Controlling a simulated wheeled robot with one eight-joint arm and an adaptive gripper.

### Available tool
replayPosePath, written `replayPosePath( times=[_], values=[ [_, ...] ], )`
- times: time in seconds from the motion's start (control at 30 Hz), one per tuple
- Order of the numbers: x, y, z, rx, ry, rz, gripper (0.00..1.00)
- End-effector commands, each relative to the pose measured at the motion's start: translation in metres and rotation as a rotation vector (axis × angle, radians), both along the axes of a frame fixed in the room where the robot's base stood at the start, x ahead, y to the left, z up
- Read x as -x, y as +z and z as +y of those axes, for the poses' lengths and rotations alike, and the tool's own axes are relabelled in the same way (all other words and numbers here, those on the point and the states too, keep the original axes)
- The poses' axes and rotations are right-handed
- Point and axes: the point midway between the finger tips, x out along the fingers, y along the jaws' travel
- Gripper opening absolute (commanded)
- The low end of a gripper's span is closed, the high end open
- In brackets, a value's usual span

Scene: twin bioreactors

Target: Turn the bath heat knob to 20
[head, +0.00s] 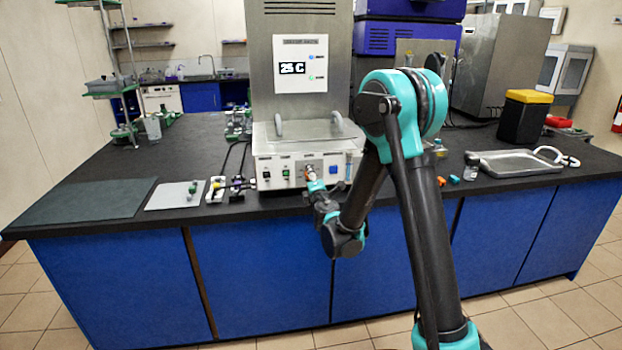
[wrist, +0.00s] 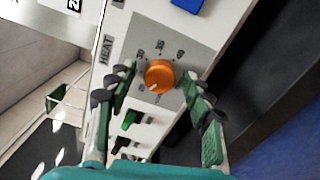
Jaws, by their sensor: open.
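The bath's orange heat knob (wrist: 159,75) sits on a grey dial plate (wrist: 183,42) beside the word HEAT in the wrist view. Its light mark points to the lower left of the picture; the scale numbers are too blurred to read surely. My gripper (wrist: 159,90) is open, with one finger on each side of the knob and visible gaps between. In the head view, my gripper (head: 311,177) is at the front panel of the white bath (head: 270,172) and mostly covers the knob. The display (head: 292,68) above seems to read 25 C.
Green and black switches (wrist: 130,122) lie close to the knob, and a blue button (wrist: 188,4) is on its other side. A grey tray (head: 515,161) stands on the right of the black bench; a dark mat (head: 85,200) lies on the left.

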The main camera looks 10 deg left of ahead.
Motion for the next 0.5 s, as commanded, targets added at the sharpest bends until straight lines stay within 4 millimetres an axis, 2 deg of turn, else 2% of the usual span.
replayPosePath(
  times=[0.17, 0.5],
  values=[
    [0.007, 0.000, -0.002, 0.000, 0.000, 0.000, 0.51],
    [0.056, 0.000, -0.016, 0.000, 0.001, 0.000, 0.51]
  ],
)
